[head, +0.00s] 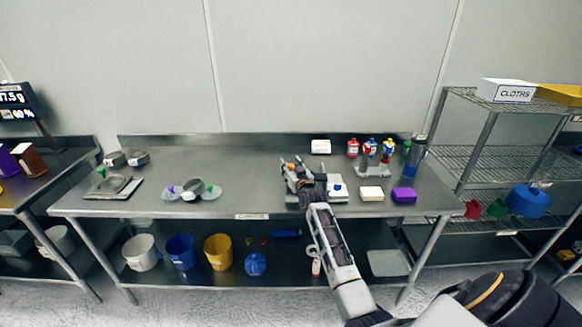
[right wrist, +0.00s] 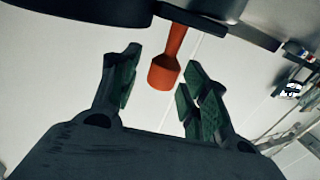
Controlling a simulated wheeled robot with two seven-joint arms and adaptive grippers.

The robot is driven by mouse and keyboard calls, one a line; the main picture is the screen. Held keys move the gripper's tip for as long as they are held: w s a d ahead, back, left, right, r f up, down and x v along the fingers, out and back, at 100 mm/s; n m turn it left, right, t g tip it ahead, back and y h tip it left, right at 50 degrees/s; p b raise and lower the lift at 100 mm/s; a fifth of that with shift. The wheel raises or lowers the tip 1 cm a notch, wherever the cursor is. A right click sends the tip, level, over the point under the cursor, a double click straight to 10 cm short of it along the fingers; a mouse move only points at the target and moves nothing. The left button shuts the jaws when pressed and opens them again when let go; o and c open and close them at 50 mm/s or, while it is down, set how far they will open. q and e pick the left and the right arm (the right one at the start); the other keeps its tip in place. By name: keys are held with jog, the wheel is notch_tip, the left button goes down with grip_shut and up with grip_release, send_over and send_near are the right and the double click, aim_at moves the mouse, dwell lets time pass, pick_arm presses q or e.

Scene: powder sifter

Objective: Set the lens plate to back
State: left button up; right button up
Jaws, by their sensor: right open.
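My right gripper (head: 292,167) reaches over the middle of the steel table and hides most of a white-and-dark device (head: 338,188) there. In the right wrist view, the right gripper (right wrist: 160,82) is open, with dark green pads. An orange-red lever (right wrist: 168,62) with a wider end hangs from a dark grey body (right wrist: 100,10) and shows between the two fingers. I cannot tell that either finger touches it. I cannot make out the lens plate itself or its setting. My left gripper is not in view.
A cream block (head: 371,193) and a purple block (head: 404,194) lie right of the device. Small bottles (head: 370,148) stand behind.

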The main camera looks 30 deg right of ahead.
grip_shut()
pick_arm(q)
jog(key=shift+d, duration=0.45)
